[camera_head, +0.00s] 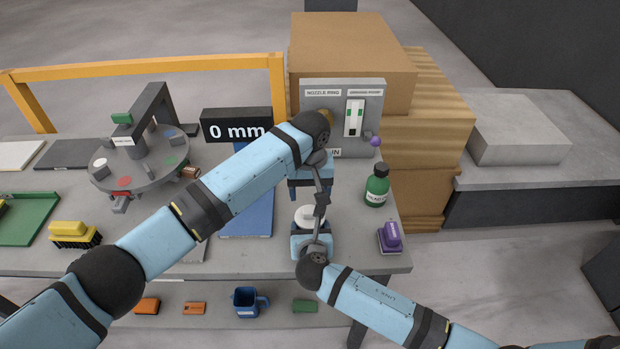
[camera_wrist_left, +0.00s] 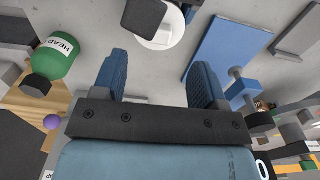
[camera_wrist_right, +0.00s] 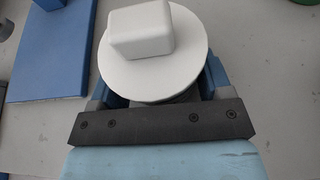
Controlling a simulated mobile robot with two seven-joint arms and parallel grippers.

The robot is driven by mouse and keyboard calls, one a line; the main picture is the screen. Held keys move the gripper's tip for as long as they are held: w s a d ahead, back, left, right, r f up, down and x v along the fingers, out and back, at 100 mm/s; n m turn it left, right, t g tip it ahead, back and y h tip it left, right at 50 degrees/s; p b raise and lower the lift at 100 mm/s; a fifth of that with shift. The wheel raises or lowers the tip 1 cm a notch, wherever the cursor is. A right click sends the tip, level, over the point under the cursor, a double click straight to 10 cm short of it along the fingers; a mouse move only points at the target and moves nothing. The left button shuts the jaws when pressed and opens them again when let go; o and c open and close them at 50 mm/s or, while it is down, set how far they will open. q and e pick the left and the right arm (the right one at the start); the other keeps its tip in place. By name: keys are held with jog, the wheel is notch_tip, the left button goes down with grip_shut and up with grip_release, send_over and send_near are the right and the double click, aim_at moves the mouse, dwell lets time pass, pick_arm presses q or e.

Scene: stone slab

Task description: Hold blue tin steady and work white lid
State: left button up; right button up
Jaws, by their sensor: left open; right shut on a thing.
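The white lid (camera_head: 305,214) is a round disc with a square knob, seen close up in the right wrist view (camera_wrist_right: 152,75) and partly behind a dark block in the left wrist view (camera_wrist_left: 165,35). My right gripper (camera_head: 312,230) is shut on the tin under the lid; its blue fingers sit at either side just below the disc. The tin itself is almost wholly hidden by the lid and gripper. My left gripper (camera_head: 309,197) is open and empty, beyond the lid in the head view, with its fingers apart (camera_wrist_left: 160,78) and the lid outside them.
A green bottle (camera_head: 377,188) and a purple-handled item (camera_head: 391,237) stand to the right. A blue board (camera_head: 248,212) lies left of the lid. A grey panel (camera_head: 342,92) stands behind, with cardboard boxes (camera_head: 350,55) behind it. A round grey turntable (camera_head: 140,170) is at left.

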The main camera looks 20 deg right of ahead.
aim_at(310, 212)
pick_arm(q)
notch_tip(310, 212, down, 8)
jog(key=shift+r, duration=0.1)
dwell(0.4)
jog(key=c, duration=1.1)
jog(key=shift+r, duration=4)
